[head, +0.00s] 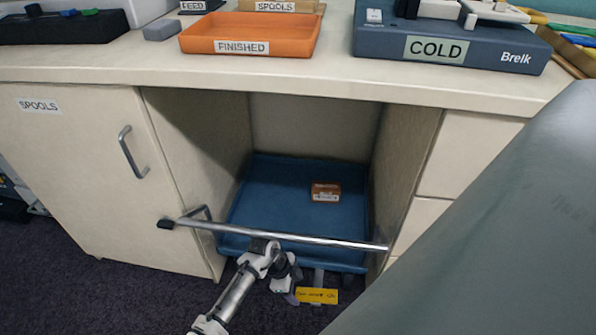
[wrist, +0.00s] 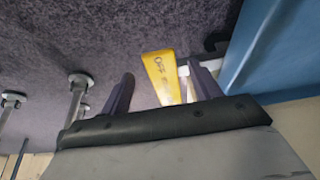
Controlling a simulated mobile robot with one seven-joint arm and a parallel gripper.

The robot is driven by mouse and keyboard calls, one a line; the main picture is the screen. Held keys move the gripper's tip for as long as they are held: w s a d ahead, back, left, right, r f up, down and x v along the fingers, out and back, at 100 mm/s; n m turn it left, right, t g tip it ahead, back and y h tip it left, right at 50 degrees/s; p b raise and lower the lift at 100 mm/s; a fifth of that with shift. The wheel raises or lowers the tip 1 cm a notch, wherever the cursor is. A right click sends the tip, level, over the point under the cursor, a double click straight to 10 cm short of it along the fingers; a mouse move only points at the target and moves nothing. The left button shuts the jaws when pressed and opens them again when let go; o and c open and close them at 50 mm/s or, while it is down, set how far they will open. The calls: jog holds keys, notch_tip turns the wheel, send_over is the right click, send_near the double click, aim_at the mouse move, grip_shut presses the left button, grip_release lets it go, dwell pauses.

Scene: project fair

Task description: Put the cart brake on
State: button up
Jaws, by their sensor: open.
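The cart is a blue tray (head: 245,195) in the open bay under the counter, with a metal bar (head: 300,239) across its front. A yellow lettered pedal (head: 316,295) sticks out low at its front, above the carpet. In the wrist view the yellow pedal (wrist: 160,75) appears between the two dark fingers of my gripper (wrist: 162,88). The gripper is open, and I see no grip on the pedal. Whether a finger touches it I cannot tell. In the head view I cannot make out the fingers clearly. The blue cart side (wrist: 275,50) is at the right of the wrist view.
A small brown box (head: 326,192) lies in the blue tray. A cabinet door (head: 75,165) labelled SPOOLS stands left of the bay, drawers (head: 465,155) right. The counter holds an orange FINISHED tray (head: 190,45) and a COLD device (head: 375,42). Metal posts (wrist: 76,100) stand left in the wrist view.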

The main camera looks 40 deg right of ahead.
jog(key=shift+x, duration=1.2)
jog(key=c, duration=1)
jog(key=p, duration=0.2)
jog(key=r+t+y+p, duration=0.1)
jog(key=shift+s+d+r+p, duration=0.15)
jog(key=shift+s+r+p, duration=0.05)
jog(key=shift+r+p, duration=0.15)
jog(key=shift+s+d+r+t+y+p, duration=0.15)
jog(key=shift+t+y+p, duration=0.35)
jog(key=shift+p, duration=0.45)
jog(key=shift+t+p, duration=0.4)
jog(key=shift+p, duration=0.05)
